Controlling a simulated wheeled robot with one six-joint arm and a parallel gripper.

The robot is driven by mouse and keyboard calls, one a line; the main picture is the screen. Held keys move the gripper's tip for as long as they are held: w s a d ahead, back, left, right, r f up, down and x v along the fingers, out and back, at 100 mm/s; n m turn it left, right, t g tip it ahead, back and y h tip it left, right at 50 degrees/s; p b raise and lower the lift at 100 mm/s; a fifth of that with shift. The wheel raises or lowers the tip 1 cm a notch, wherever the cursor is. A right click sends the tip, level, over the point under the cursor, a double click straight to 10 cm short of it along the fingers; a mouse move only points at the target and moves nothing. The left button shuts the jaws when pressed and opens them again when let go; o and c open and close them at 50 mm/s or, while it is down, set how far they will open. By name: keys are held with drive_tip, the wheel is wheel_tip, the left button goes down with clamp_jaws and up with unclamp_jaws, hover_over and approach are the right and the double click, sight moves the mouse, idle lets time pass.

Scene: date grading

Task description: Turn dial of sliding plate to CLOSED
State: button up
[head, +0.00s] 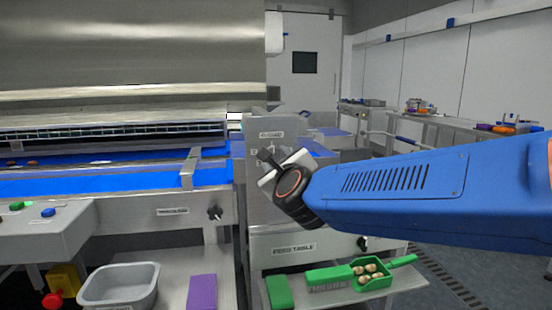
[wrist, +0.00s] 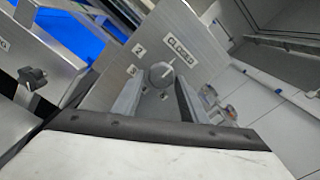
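A round grey dial (wrist: 160,73) sits on a sliding metal plate (wrist: 185,30) in the wrist view. A light pointer mark shows on its upper right side, but I cannot tell exactly where it points. A CLOSED label (wrist: 167,46) is above the dial, and two small labels are to its left. My gripper (wrist: 158,98) is open, its fingers on either side of the dial; I cannot tell if they touch it. In the head view my gripper (head: 273,168) is in front of the metal plate (head: 262,205) and hides the dial.
A black knob (head: 215,213) is on the machine front to the left, and another (head: 362,243) is beside the feed table label (head: 294,248). Below are a grey bin (head: 118,285), a purple block (head: 202,290) and a green scoop (head: 330,277) holding several dates. Blue belts (head: 110,182) run behind.

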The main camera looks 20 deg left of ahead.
drive_tip(key=shift+o, duration=0.5)
drive_tip(key=shift+s+d+r, duration=0.1)
drive_tip(key=shift+s, duration=0.05)
drive_tip(key=v, duration=1.7)
